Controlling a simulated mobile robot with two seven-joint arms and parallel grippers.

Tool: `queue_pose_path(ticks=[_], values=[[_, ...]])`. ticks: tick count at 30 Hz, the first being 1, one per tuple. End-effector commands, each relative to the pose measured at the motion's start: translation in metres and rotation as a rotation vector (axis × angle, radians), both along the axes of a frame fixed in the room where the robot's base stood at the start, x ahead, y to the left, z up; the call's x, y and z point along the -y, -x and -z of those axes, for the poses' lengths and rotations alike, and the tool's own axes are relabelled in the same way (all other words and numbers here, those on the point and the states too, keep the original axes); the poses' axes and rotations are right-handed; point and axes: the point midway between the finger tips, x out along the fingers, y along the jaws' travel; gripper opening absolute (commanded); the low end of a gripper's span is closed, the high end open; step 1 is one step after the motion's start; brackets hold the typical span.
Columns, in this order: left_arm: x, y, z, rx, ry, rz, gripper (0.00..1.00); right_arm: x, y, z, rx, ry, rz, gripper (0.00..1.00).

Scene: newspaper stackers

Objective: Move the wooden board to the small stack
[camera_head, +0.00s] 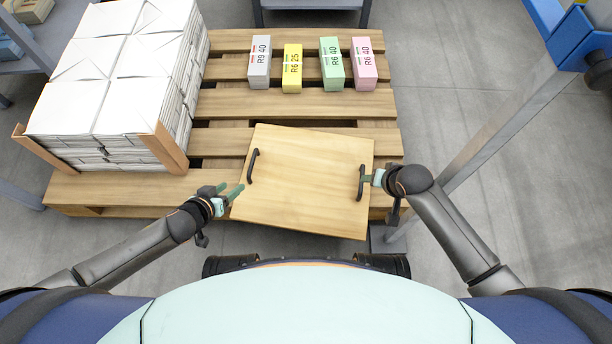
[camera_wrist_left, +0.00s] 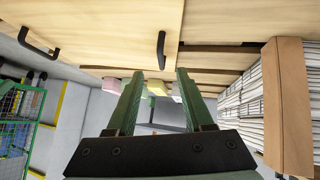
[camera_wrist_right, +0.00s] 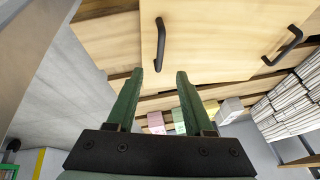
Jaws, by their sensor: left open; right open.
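The square wooden board (camera_head: 305,195) lies slightly turned on the front right of the pallet, its front edge overhanging. It has a dark left handle (camera_head: 252,166) and a dark right handle (camera_head: 361,183). My left gripper (camera_head: 238,192) is open and empty, at the board's left edge and short of the left handle. In the left wrist view, that handle (camera_wrist_left: 161,50) appears just beyond the fingertips. My right gripper (camera_head: 368,179) is open close beside the right handle. In the right wrist view, that handle (camera_wrist_right: 160,45) lines up between the fingertips; I cannot tell if they touch it.
A stack of white newspapers (camera_head: 95,57) with wooden corner posts (camera_head: 165,148) stands at the pallet's left. Grey, yellow, green and pink boxes (camera_head: 332,64) stand in a row at the back of the pallet (camera_head: 225,68). A grey metal post (camera_head: 500,130) rises at the right.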

Motion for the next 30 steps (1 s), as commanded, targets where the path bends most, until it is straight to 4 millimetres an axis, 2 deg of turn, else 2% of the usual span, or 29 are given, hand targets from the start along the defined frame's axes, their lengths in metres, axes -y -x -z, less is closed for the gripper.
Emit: queue_pose_path(ticks=[8, 18, 30], values=[[0.004, -0.009, 0.009, 0.000, 0.002, -0.002, 0.52, -0.002, -0.005, 0.012, -0.001, -0.001, 0.001, 0.52], [0.014, -0.038, 0.038, 0.001, -0.001, -0.001, 0.52, -0.007, -0.022, 0.049, -0.001, 0.000, -0.001, 0.52], [0.024, -0.064, 0.065, 0.002, 0.001, -0.003, 0.52, -0.011, -0.038, 0.085, -0.002, -0.001, 0.001, 0.52]])
